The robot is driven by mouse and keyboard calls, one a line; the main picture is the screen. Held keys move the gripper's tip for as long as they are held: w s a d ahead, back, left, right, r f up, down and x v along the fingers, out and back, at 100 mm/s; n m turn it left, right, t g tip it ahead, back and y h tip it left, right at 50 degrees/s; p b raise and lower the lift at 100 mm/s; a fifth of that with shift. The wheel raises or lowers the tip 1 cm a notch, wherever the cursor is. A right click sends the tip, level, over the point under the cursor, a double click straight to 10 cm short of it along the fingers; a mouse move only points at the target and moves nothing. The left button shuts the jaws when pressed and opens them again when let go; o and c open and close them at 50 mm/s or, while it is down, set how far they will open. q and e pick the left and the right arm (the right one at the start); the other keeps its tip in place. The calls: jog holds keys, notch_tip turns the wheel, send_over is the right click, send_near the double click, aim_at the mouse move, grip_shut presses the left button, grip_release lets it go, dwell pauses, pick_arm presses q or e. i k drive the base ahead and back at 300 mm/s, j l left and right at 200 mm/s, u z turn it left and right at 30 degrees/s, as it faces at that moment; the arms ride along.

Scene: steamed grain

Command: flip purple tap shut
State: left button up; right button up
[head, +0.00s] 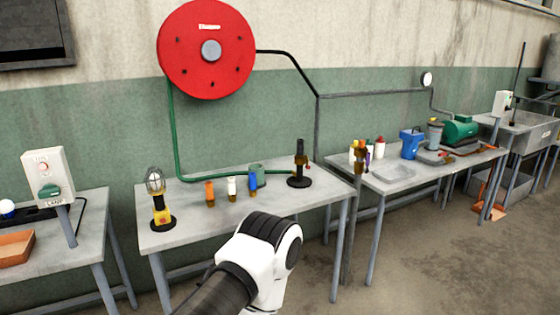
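I cannot pick out a purple tap for certain. A small purple item (369,152) shows among the bottles at the left end of the right-hand table, too small to tell what it is. On the middle table stand small pieces with an orange top (210,188), a white top (232,185) and a blue top (253,180). A dark upright fitting (300,163) on a round black base stands at that table's right end, by the green hose. White and black links of one of my arms show at the bottom centre. Neither gripper is in view.
The middle table (190,237) also holds a caged lamp (156,195). A red hose reel (190,75) hangs above. The right-hand table (420,180) carries a clear tray (394,173), a blue container (411,143) and a green machine (460,128). The floor at right is open.

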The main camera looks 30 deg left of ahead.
aim_at(366, 170)
jog(key=u, duration=0.45)
jog(key=i+z, duration=0.2)
jog(key=z, duration=0.25)
jog(key=i+j+z, duration=0.15)
jog(key=z, duration=0.25)
jog(key=i+j+z, duration=0.1)
jog(key=i+j, duration=0.45)
jog(key=j, duration=0.15)
jog(key=i+j+z, duration=0.15)
jog(key=i+j, duration=0.15)
jog(key=i+j+z, duration=0.1)
jog(key=i+j, duration=0.15)
jog(key=j, duration=0.25)
jog(key=i+j, duration=0.25)
jog(key=j, duration=0.15)
jog(key=i+j+z, duration=0.15)
jog(key=j, duration=0.3)
jog(key=i, duration=0.1)
